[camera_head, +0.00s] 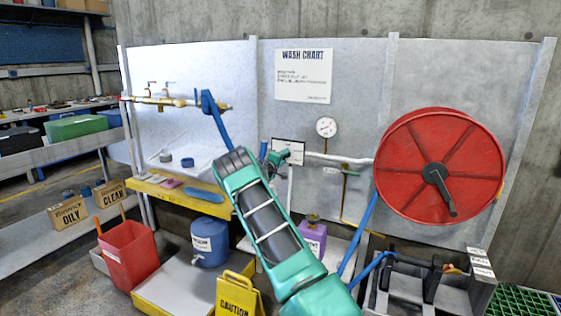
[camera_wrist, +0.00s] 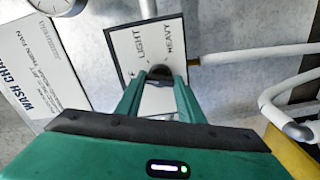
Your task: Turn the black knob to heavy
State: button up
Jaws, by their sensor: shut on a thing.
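The black knob (camera_wrist: 160,73) sits on a white dial plate (camera_wrist: 143,40) on the wall panel. The plate reads LIGHT and HEAVY, with another word at the left mostly hidden. My gripper (camera_wrist: 160,85) is shut on the knob, with a green finger on each side of it. Which word the knob points to cannot be told, as the fingers cover much of it. In the head view the plate (camera_head: 288,146) shows below the wash chart, with my gripper (camera_head: 277,157) against its lower left; the knob is hidden there.
A white pipe (camera_head: 335,158) runs right from the plate, below a round gauge (camera_head: 326,127). A big red hose reel (camera_head: 415,155) is at the right. A yellow-edged shelf (camera_head: 165,190) and a caution sign (camera_head: 238,296) are at the lower left.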

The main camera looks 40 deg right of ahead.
jog(key=m, duration=1)
jog(key=shift+s+d+f, duration=0.15)
jog(key=shift+s+d, duration=0.05)
jog(key=m, duration=0.5)
jog(key=shift+f+m, duration=0.1)
jog(key=shift+m, duration=0.2)
jog(key=m, duration=0.4)
jog(key=shift+m, duration=0.3)
jog(key=o, duration=1.1)
jog(key=shift+c, duration=0.2)
jog(key=shift+w+a, duration=0.1)
